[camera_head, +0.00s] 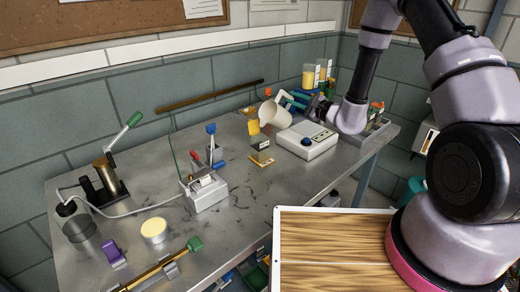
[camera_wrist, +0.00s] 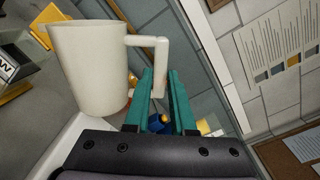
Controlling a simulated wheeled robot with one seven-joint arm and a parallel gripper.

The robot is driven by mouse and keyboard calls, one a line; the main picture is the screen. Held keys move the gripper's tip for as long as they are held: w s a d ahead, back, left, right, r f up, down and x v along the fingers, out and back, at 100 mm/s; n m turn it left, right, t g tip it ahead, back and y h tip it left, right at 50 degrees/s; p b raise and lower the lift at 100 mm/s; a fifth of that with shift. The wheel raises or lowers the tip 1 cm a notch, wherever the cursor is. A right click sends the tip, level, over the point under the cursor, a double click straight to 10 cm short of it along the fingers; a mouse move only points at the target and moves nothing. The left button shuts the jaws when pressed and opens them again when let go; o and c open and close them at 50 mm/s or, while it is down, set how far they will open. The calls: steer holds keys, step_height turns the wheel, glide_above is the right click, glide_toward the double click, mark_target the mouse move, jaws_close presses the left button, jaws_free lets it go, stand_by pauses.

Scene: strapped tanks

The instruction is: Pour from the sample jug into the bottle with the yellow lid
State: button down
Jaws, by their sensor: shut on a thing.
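The white sample jug (camera_head: 275,115) is held in the air above the bench, tilted with its mouth toward the left. In the wrist view the jug (camera_wrist: 92,70) fills the upper left, with its handle (camera_wrist: 160,60) between the teal fingers. My gripper (camera_head: 292,99) is shut on that handle; it also shows in the wrist view (camera_wrist: 160,85). A small dark square bottle (camera_head: 260,142) stands just left of and below the jug, with a yellow lid (camera_head: 253,127) apparently raised at its top. No stream of liquid shows, and the jug's inside is hidden.
A white device with a dark knob (camera_head: 307,140) sits right of the bottle. Jars with yellow contents (camera_head: 309,76) stand at the back. The bench (camera_head: 255,205) is clear at the front middle.

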stand_by(0.6)
steer(key=shift+s+a+r+n, duration=0.2)
steer(key=shift+a+r+n, duration=0.05)
steer(key=shift+r+n, duration=0.3)
steer(key=shift+r, duration=0.1)
stand_by(2.8)
steer(key=shift+s+a+r+n, duration=0.3)
steer(key=shift+r+n, duration=0.15)
stand_by(3.1)
steer(key=shift+s+a+r+n, duration=0.25)
steer(key=shift+r+n, duration=0.15)
steer(key=shift+n, duration=0.1)
